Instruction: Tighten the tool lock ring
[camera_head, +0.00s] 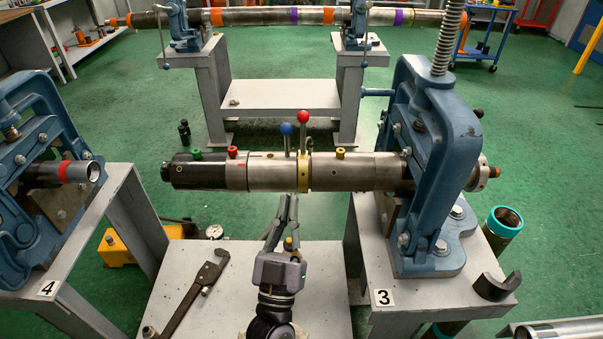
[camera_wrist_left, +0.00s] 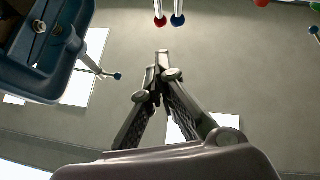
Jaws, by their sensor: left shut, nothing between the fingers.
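A long steel tool (camera_head: 270,172) lies horizontally, its right end held in a blue vise (camera_head: 432,150). A brass-coloured ring (camera_head: 304,174) goes around its middle, with an upright red-knobbed lever (camera_head: 303,117) at it. A blue-knobbed lever (camera_head: 286,129) stands just left of that. My left gripper (camera_head: 288,198) is shut and empty, its fingertips near the tool's underside, by the ring; contact cannot be told. In the left wrist view my fingertips (camera_wrist_left: 158,60) meet, below the red knob (camera_wrist_left: 160,21) and blue knob (camera_wrist_left: 177,20) in the picture. My right gripper is out of view.
The stand marked 3 (camera_head: 395,297) bears the vise. Another blue vise (camera_head: 40,170) stands at the left on stand 4. A wrench (camera_head: 193,300) lies on a low grey table (camera_head: 165,290) below the tool. Another pipe (camera_head: 265,16) spans the back.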

